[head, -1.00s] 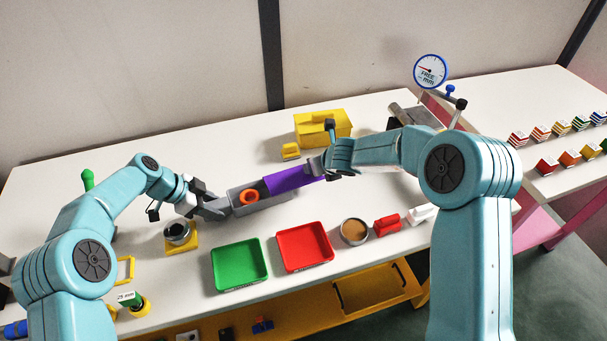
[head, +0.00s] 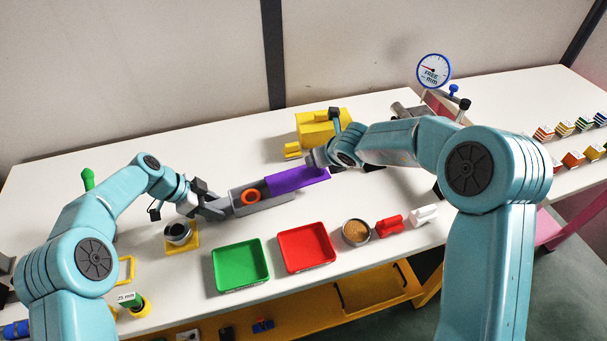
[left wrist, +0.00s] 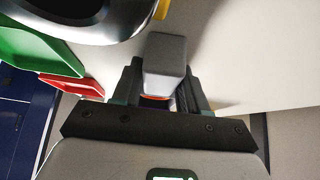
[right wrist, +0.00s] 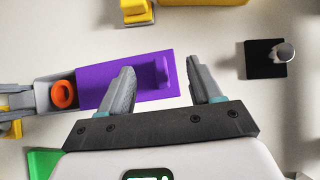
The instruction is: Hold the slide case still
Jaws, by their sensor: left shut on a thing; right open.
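The slide case is a long grey box (head: 268,204) with a purple sliding lid (head: 300,180) pulled partly out to the right. An orange ring (head: 251,197) shows in the open part. My left gripper (head: 214,210) is shut on the left end of the grey box; in the left wrist view the grey end (left wrist: 165,60) stands between its fingers. My right gripper (right wrist: 160,88) is open; in the right wrist view the lid's right end, with a raised purple tab (right wrist: 162,72), lies beside its left finger.
Green (head: 240,266) and red (head: 306,247) trays lie in front of the case. A bowl of brown stuff (head: 356,232) stands right of them. A yellow box (head: 320,128) stands behind.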

